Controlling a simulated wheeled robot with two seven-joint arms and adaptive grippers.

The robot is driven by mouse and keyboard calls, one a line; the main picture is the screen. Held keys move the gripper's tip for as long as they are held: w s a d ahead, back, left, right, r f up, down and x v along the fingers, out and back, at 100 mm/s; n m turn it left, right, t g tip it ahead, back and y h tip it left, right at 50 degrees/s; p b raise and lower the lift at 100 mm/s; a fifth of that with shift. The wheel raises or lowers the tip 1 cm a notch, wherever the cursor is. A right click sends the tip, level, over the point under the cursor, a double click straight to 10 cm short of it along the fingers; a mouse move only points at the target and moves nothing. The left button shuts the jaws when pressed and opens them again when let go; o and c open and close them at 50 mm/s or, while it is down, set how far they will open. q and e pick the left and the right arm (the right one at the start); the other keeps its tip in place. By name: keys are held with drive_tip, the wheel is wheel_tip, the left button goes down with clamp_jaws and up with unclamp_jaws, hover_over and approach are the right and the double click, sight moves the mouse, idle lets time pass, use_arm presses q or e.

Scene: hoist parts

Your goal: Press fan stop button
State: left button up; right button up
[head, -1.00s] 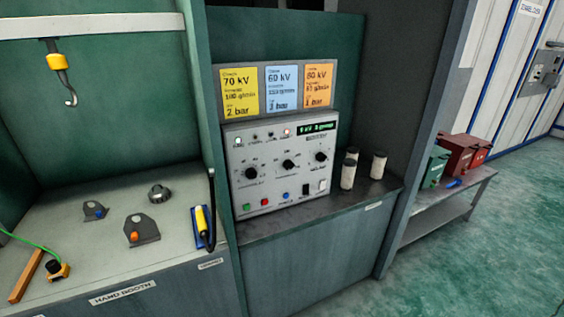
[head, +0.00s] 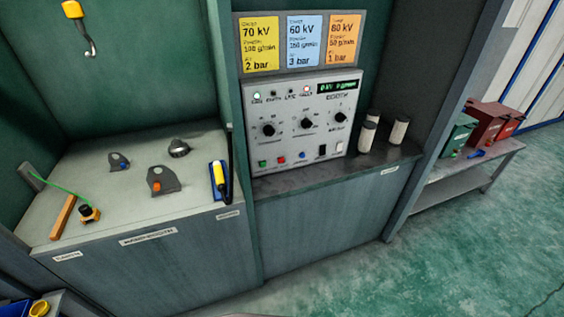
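A grey control unit (head: 314,123) stands on a dark counter in a green booth, right of centre in the head view. Its lower edge has a green button (head: 263,164), a red button (head: 282,159) and a blue button (head: 302,155). Beside these are a black switch (head: 322,150) and a white switch (head: 339,147). Three black knobs and a small green-lit display (head: 338,87) are above them. The button labels are too small to read, so I cannot tell which one is fan stop. Neither gripper is in view.
Yellow, blue and orange cards hang above the unit. Several pale cylinders (head: 367,136) stand right of it on the counter (head: 290,182). At left, a booth table (head: 122,205) holds metal parts and a yellow tool (head: 219,178). Red and green containers (head: 486,125) sit on a bench. Green floor is clear at right.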

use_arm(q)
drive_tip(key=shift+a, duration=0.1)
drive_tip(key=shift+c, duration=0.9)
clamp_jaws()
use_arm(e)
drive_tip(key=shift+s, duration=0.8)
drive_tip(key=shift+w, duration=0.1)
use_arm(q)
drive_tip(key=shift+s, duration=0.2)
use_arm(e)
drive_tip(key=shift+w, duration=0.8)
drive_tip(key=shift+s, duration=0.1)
